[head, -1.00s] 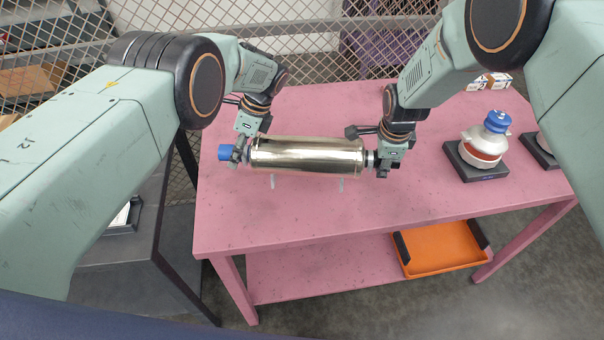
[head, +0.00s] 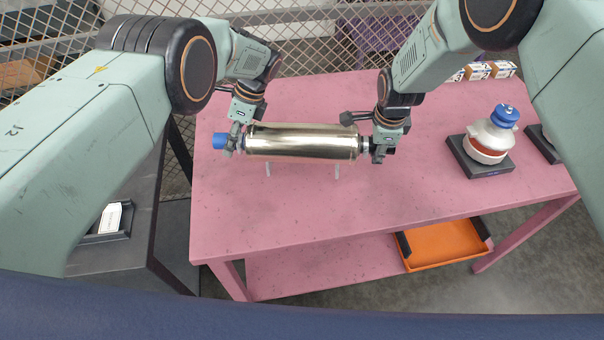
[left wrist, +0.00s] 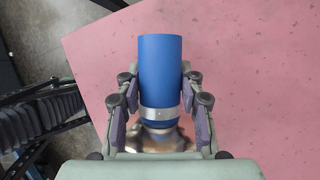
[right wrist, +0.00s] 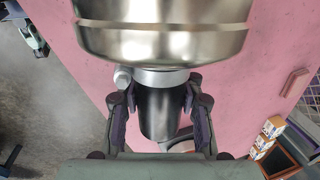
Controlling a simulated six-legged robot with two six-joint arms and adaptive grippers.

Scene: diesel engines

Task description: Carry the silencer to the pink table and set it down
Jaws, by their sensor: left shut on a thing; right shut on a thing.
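The silencer (head: 300,142) is a shiny metal cylinder with a blue hose end at its left and a dark pipe at its right. It lies level over the pink table (head: 300,215); I cannot tell whether it touches the top. My left gripper (head: 234,143) is shut on its left end, and the blue end (left wrist: 160,70) shows between the fingers in the left wrist view. My right gripper (head: 380,150) is shut on the right pipe, and the dark pipe (right wrist: 160,112) shows between the fingers in the right wrist view.
A white and orange part with a blue cap (head: 490,138) stands on a black base at the right of the table. Small boxes (head: 480,71) lie at the back right. An orange tray (head: 445,245) is on the lower shelf. The table's front is clear.

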